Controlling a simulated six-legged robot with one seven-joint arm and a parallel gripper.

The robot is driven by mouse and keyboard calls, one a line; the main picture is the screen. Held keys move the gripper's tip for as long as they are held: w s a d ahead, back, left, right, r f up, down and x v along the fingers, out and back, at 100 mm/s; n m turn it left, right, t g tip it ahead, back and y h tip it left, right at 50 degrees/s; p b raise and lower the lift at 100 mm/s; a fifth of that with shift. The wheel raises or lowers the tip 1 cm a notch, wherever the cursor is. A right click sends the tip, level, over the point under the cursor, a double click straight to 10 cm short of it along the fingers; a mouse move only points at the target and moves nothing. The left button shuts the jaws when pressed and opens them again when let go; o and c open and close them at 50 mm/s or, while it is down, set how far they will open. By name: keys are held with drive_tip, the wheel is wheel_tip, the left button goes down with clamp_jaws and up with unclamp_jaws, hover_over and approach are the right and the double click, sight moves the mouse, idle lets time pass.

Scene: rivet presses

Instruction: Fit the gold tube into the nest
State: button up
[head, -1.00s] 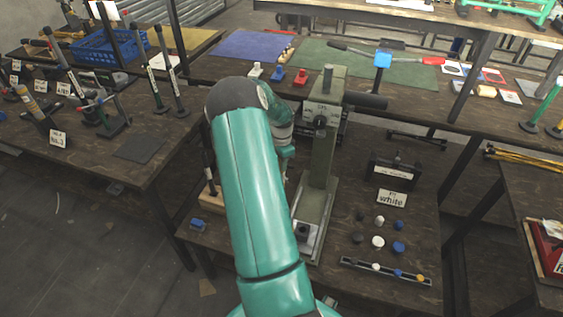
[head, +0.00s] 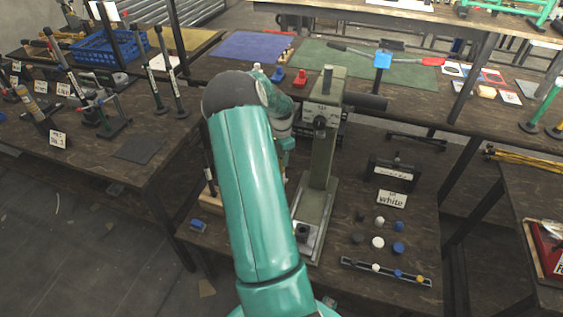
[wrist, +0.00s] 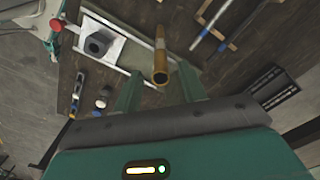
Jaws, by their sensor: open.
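The nest (wrist: 97,44) looks like a dark block with a round hole, on a pale plate to the upper left of the tube. In the head view the nest (head: 303,231) sits at the foot of the green press (head: 318,165).
Several black, white and blue knobs (head: 378,242) lie right of the press, behind a narrow strip (head: 385,273). A "white" card (head: 391,199) and a black box (head: 393,173) stand behind them. A small blue block (head: 198,225) lies at the bench's left edge.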

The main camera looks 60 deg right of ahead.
wheel_tip(320, 180, up, 8)
drive_tip(key=shift+r, duration=0.25)
drive_tip(key=w+a+r+n+t, duration=0.1)
drive_tip(key=w+a+r+n, duration=0.25)
drive_tip(key=a+r, duration=0.4)
drive_tip(key=w+a+r+n+t, duration=0.15)
drive_tip(key=a+r+n, duration=0.25)
drive_tip(key=a, duration=0.7)
drive_tip(key=w+a+r+n, duration=0.3)
drive_tip(key=a+r, duration=0.2)
drive_tip(key=a, duration=0.4)
drive_tip(key=s+a+r+n+t, duration=0.1)
drive_tip(key=s+a+n, duration=0.5)
drive_tip(key=a, duration=0.6)
drive_tip(key=s+a+r+n+t, duration=0.2)
drive_tip(key=s+a+n, duration=0.5)
drive_tip(key=a, duration=0.5)
drive_tip(key=shift+a+r, duration=0.15)
drive_tip(key=shift+r, duration=0.65)
drive_tip(key=shift+o, duration=0.5)
drive_tip(key=shift+s+a+f+n, duration=0.1)
drive_tip(key=shift+s+a+n, duration=0.15)
drive_tip(key=shift+n, duration=0.2)
